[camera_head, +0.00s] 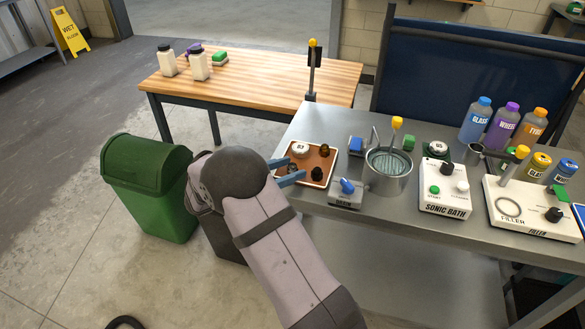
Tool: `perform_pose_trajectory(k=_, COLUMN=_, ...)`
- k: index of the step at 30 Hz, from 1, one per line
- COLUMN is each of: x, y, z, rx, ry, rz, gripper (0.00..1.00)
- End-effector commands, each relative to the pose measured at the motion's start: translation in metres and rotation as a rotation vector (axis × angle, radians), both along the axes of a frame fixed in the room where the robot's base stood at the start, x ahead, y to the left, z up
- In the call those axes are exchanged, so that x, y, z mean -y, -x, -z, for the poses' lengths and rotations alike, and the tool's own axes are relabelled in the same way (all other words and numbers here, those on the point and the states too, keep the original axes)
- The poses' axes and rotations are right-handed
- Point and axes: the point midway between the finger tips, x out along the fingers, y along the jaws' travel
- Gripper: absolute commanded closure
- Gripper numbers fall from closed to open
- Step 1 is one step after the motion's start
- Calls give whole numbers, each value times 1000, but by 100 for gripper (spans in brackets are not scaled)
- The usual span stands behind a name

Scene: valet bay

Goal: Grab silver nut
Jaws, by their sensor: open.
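A brown tray (329,165) with a pale rim lies at the left end of the grey metal bench. A round whitish-silver piece (300,148) sits in its upper left part; I cannot tell for sure whether it is the silver nut. Dark round pieces (317,174) lie in the tray's right and lower parts. The rounded end of my arm hides part of the gripper. I see nothing held between the fingers.
A small box with a blue knob (347,187) and a metal basin (388,172) stand right of the tray. The sonic bath (443,190) and filler (531,208) are farther right. A green bin (146,180) stands on the floor left. The wooden table (263,78) is largely clear.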

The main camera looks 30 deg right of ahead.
Motion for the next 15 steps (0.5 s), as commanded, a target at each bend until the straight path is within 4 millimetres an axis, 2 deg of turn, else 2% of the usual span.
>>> perform_pose_trajectory(k=4, x=14, y=-3, z=3, rx=1, ry=0, rz=1, gripper=56)
perform_pose_trajectory(k=13, x=17, y=-4, z=4, rx=1, ry=0, rz=-2, gripper=56)
perform_pose_trajectory(k=14, x=17, y=-4, z=4, rx=1, ry=0, rz=-1, gripper=60)
perform_pose_trajectory(k=15, x=16, y=-4, z=4, rx=1, ry=0, rz=-1, gripper=70)
